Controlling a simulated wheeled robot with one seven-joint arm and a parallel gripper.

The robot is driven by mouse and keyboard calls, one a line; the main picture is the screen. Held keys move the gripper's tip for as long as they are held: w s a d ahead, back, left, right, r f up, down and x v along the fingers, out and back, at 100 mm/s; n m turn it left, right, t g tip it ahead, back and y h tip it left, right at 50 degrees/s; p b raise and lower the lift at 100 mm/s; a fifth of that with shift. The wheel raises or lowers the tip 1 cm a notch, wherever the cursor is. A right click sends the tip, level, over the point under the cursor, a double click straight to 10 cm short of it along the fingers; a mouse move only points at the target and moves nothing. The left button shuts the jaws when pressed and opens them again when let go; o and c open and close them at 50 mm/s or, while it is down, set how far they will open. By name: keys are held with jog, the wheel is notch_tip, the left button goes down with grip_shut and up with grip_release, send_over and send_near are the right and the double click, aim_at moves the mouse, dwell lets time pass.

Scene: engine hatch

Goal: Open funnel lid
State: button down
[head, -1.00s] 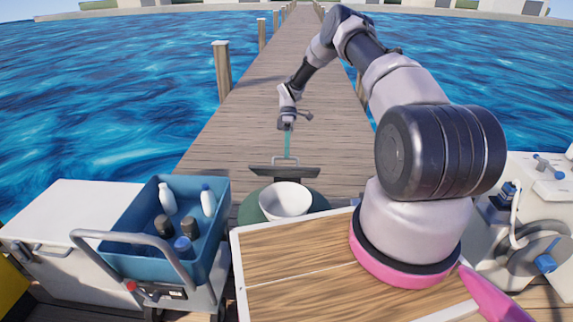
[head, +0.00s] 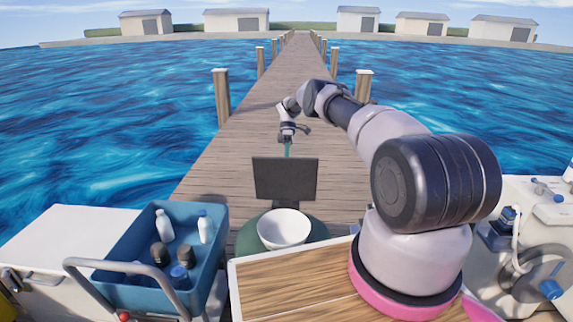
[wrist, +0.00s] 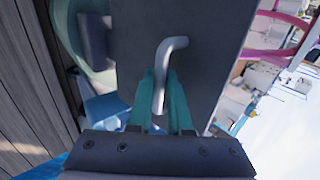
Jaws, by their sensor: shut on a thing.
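The funnel lid (head: 286,180) is a dark grey flat panel standing raised, close to upright, behind the white funnel bowl (head: 284,229) in the head view. The bowl sits on a round green base (head: 247,238). My gripper (head: 287,148) is at the lid's top edge, on its far side. In the wrist view my gripper's teal fingers (wrist: 162,98) are shut on the silver bent handle (wrist: 172,46) of the dark lid (wrist: 205,65). The handle is hidden behind the lid in the head view.
A wooden tabletop (head: 290,290) lies in front right. White equipment with a blue-knobbed wheel (head: 549,288) is at the far right. The dock (head: 262,110) behind is clear.

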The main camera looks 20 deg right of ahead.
jog(key=shift+s+d+f, duration=0.1)
jog(key=shift+d+f, duration=0.1)
jog(key=shift+f, duration=0.2)
jog(key=c, duration=0.8)
grip_release()
jog(key=shift+c, duration=0.2)
jog(key=shift+r, duration=0.15)
jog(key=shift+a, duration=0.1)
jog(key=shift+r, duration=0.35)
notch_tip(320, 180, up, 9)
jog(key=shift+r, duration=0.15)
